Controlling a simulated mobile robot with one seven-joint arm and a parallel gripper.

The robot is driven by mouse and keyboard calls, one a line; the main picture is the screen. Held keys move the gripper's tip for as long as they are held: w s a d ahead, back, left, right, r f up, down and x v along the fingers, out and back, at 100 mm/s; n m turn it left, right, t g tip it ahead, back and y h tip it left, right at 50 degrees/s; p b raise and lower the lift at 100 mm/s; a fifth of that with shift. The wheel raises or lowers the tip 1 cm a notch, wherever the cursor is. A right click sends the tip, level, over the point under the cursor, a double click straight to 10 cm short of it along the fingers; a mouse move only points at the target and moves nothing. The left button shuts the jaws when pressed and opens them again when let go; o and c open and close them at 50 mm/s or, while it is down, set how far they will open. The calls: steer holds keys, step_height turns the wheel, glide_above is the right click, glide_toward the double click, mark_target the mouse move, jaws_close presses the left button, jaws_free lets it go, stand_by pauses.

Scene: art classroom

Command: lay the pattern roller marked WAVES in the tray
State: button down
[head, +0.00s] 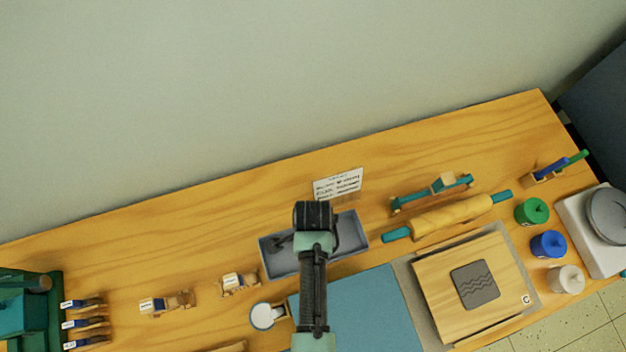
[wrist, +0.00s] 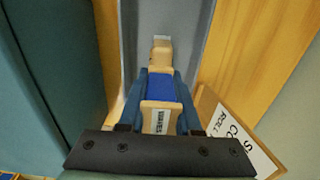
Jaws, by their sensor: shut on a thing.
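In the wrist view my gripper (wrist: 158,98) is shut on a pattern roller (wrist: 160,86) with a blue barrel and wooden ends. The label on its near end appears to read WAVES. The grey tray (wrist: 186,18) lies beneath and beyond it. In the head view the tray (head: 357,238) is a blue-grey rectangle near the middle of the table, and my arm and gripper (head: 312,232) are over it. The arm hides the roller there. I cannot tell whether the roller touches the tray floor.
A printed card (head: 338,185) stands behind the tray. Two labelled wooden pieces (head: 238,284) (head: 167,303) and a white round-ended tool (head: 264,316) lie to the left. A blue mat (head: 385,315) is in front; a yellow rolling pin (head: 452,216) and wooden board (head: 440,285) are right.

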steer(key=shift+f, duration=0.15)
steer(key=c, duration=0.5)
jaws_free()
steer(key=o, duration=0.4)
step_height(320, 180, up, 10)
steer(key=p, duration=1)
stand_by(0.8)
